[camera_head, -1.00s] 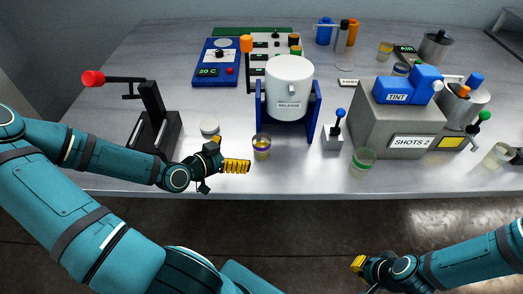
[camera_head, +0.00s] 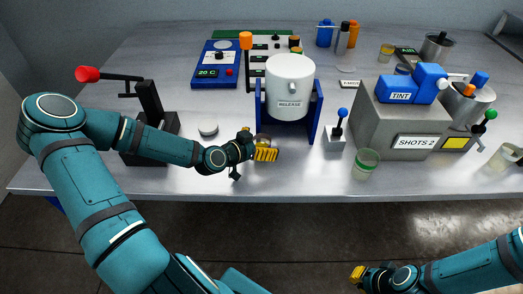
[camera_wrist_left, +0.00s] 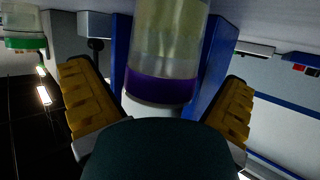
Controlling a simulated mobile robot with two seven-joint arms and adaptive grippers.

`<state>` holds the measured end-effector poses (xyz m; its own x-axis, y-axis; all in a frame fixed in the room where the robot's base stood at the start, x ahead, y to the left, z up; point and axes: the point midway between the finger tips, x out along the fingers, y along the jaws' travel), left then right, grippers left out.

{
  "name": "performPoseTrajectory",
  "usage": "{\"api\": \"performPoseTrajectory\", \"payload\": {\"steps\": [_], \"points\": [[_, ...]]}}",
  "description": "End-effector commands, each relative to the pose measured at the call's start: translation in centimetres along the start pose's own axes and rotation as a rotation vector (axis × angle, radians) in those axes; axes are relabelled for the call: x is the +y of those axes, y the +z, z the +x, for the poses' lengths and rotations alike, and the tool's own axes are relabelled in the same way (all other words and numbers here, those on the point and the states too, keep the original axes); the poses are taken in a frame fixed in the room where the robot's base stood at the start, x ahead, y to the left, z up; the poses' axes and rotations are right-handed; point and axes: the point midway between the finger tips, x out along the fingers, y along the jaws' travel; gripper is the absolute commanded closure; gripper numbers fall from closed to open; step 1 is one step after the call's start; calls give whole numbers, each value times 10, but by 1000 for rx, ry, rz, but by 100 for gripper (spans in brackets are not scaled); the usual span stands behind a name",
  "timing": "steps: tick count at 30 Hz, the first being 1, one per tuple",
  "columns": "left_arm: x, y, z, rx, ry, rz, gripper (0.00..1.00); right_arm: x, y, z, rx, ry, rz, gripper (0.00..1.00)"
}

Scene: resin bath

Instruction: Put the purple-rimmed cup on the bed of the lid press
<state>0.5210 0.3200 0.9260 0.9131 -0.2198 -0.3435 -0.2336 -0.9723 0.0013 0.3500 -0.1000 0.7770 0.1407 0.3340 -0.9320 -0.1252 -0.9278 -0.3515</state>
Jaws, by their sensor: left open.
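The purple-rimmed cup (camera_wrist_left: 168,45) is clear with yellowish contents; its purple band lies between the two yellow fingers of my left gripper (camera_wrist_left: 157,82) in the left wrist view. There are gaps on both sides of it, so the gripper is open around it and not closed on it. In the head view my left gripper (camera_head: 260,147) is in front of the white tank and hides the cup. The lid press, black with a red-knobbed lever (camera_head: 150,105), stands at the left behind my left arm, which partly covers its base. My right gripper (camera_head: 357,274) is low at the bottom right, before the table.
A white disc (camera_head: 208,128) lies between the press and the gripper. The white RELEASE tank (camera_head: 289,82) in its blue stand is right behind the gripper. A green-rimmed cup (camera_head: 365,163) and a small blue-knobbed lever (camera_head: 340,120) stand to the right.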

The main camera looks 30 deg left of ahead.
Motion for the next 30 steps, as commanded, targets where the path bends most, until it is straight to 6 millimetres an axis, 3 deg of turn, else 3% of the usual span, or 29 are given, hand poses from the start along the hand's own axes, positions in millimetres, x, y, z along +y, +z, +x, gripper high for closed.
{"api": "performPoseTrajectory", "payload": {"steps": [7, 8, 13, 14, 17, 18, 30], "points": [[0, 0, 2, 0, 0, 1, 0, 0, 0, 0, -1, 0, 0, 100], [0, 0, 2, 0, 0, 1, 7, 0, 0, 0, -1, 0, 0, 100], [0, 0, 2, 0, 0, 1, 67, 0, 0, 0, -1, 0, 0, 100], [0, 0, 2, 0, 0, 1, 72, 0, 0, 0, -1, 0, 0, 100], [0, 0, 2, 0, 0, 1, 73, 0, 0, 0, -1, 0, 0, 100], [0, 0, 2, 0, 0, 1, 78, 0, 0, 0, -1, 0, 0, 100], [0, -9, -1, 1, -1, 3, 79, -1, -1, -2, 1, 0, 1, 100]]}}
